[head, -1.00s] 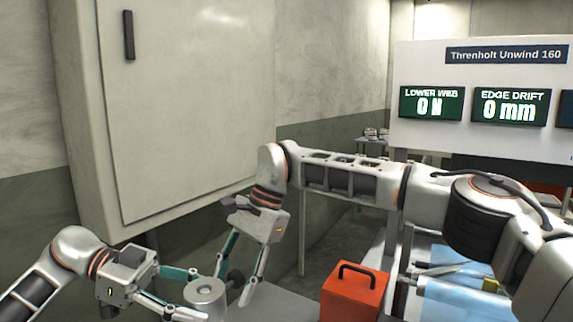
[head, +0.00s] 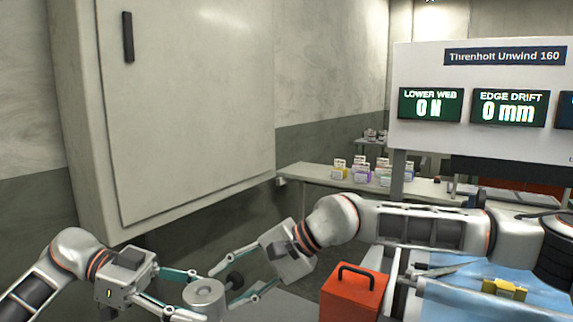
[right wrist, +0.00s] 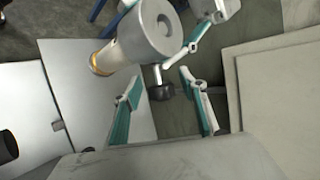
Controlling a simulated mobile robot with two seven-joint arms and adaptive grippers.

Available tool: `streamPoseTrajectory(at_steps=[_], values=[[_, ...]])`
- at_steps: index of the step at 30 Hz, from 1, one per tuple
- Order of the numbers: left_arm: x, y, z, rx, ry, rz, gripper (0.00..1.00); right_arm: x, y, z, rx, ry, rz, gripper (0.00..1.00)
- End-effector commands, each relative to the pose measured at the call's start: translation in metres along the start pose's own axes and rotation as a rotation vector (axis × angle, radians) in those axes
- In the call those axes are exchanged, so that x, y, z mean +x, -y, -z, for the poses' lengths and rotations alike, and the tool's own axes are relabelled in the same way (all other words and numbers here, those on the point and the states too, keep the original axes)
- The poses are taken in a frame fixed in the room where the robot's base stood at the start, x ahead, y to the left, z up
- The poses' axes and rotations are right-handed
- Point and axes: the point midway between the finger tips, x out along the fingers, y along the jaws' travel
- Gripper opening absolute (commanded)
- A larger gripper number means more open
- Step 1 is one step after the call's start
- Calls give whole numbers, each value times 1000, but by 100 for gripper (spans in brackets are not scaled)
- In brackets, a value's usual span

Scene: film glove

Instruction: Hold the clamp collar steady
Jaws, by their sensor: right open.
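The clamp collar (head: 205,291) is a grey cylinder with a hole in its top, low in the head view. It also shows at the top of the right wrist view (right wrist: 158,28). A dark knob (head: 235,281) on a short stem sticks out of its side. My left gripper (head: 190,292) has one finger on each side of the collar and appears shut on it; the far contact is partly hidden. My right gripper (head: 226,284) is open, its fingers on either side of the knob, with gaps showing in the right wrist view (right wrist: 160,90).
A red box with a black handle (head: 354,298) stands right of my right gripper. Blue sheeting with a yellow item (head: 504,290) lies farther right. A grey cabinet (head: 190,110) fills the back left. A bench (head: 310,176) with small containers stands behind my right arm.

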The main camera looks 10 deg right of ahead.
Motion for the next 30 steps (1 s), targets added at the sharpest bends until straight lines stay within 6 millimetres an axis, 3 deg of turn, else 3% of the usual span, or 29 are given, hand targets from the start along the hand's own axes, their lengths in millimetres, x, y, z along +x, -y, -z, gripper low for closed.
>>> streamPoseTrajectory(at_steps=[16,30], values=[[0,0,1,1,-1,-1,37,-1,-2,1,-141,-3,369,42],[0,0,1,2,-1,0,37,-85,-31,3,-142,-4,360,42]])
